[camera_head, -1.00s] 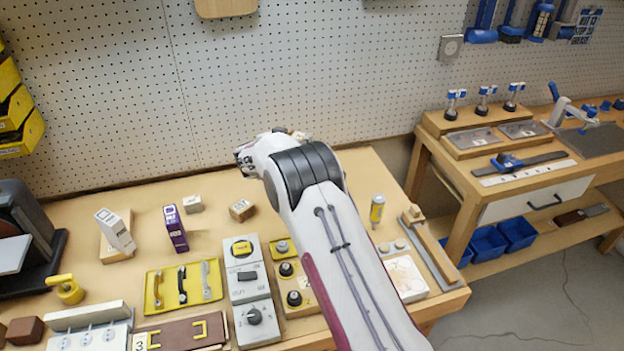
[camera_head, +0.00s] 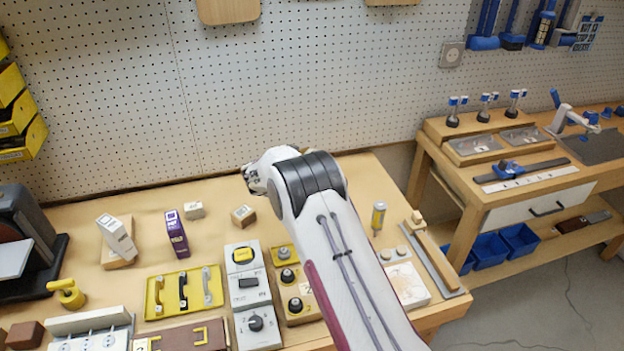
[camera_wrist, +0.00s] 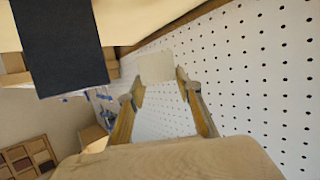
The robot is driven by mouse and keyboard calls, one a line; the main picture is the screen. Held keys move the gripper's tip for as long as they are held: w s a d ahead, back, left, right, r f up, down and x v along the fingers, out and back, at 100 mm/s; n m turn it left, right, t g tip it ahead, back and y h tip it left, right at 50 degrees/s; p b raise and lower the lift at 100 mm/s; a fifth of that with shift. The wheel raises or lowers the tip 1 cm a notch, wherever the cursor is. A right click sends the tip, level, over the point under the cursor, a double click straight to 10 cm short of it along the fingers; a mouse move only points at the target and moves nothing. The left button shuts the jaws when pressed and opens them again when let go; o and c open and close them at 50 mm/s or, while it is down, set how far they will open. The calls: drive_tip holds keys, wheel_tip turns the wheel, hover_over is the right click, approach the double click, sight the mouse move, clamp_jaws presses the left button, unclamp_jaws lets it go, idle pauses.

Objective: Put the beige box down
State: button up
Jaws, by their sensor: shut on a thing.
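In the wrist view, the beige box (camera_wrist: 157,66) is a pale, plain block at the tips of my gripper (camera_wrist: 161,83). The two fingers are shut on it, one at each side. Its far side is hidden. In the head view, my white wrist (camera_head: 268,172) is over the back of the bench, and the fingers and the held box are hidden behind it. I cannot tell the gap between box and bench.
Switch panels fill the front. The pegboard (camera_head: 330,90) rises behind.

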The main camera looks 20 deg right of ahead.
drive_tip(key=shift+f, duration=2.25)
drive_tip(key=shift+f, duration=1.9)
drive_tip(key=shift+f, duration=0.1)
drive_tip(key=o, duration=1.1)
drive_tip(key=shift+o, duration=0.2)
drive_tip(key=shift+s+a+r, duration=0.15)
drive_tip(key=shift+a+r, duration=0.05)
drive_tip(key=shift+r, duration=0.05)
drive_tip(key=shift+v, duration=5.75)
